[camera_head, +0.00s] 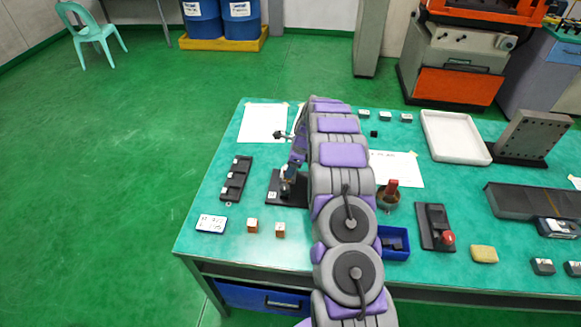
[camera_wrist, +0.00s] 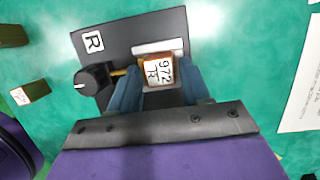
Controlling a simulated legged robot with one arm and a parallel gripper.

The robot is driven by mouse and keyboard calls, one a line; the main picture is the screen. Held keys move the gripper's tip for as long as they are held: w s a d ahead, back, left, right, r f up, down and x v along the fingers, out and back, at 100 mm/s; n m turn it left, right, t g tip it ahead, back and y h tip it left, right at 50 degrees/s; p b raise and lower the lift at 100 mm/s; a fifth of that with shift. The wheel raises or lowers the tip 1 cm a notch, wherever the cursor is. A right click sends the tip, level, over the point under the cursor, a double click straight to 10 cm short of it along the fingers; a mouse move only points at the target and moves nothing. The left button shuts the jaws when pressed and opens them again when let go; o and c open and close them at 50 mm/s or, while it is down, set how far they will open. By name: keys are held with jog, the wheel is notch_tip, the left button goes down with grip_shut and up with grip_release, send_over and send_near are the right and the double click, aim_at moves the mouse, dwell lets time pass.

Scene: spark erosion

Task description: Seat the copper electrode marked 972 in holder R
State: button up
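The copper electrode marked 972 (camera_wrist: 160,71) is between the fingers of my gripper (camera_wrist: 162,80), its white label facing the wrist camera. The fingers appear to touch both sides of it. Holder R is a black plate (camera_wrist: 117,50) with a white R label, a dark knob (camera_wrist: 91,80) and a pale strip just beyond the electrode. The electrode is over the plate; I cannot tell whether it rests in a seat or is held above. In the head view my gripper (camera_head: 288,180) is over the black holder plate (camera_head: 274,190), and the arm hides part of it.
Two other copper blocks (camera_head: 252,225) (camera_head: 280,230) stand at the table's front left, near a white labelled card (camera_head: 211,223). A blue bin (camera_head: 394,254) and a red-topped cup (camera_head: 389,199) lie right of my arm.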

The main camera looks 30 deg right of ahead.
jog(key=shift+o, duration=0.9)
jog(key=shift+d, duration=0.1)
jog(key=p+v, duration=0.3)
jog(key=v, duration=1.4)
jog(key=shift+r, duration=0.15)
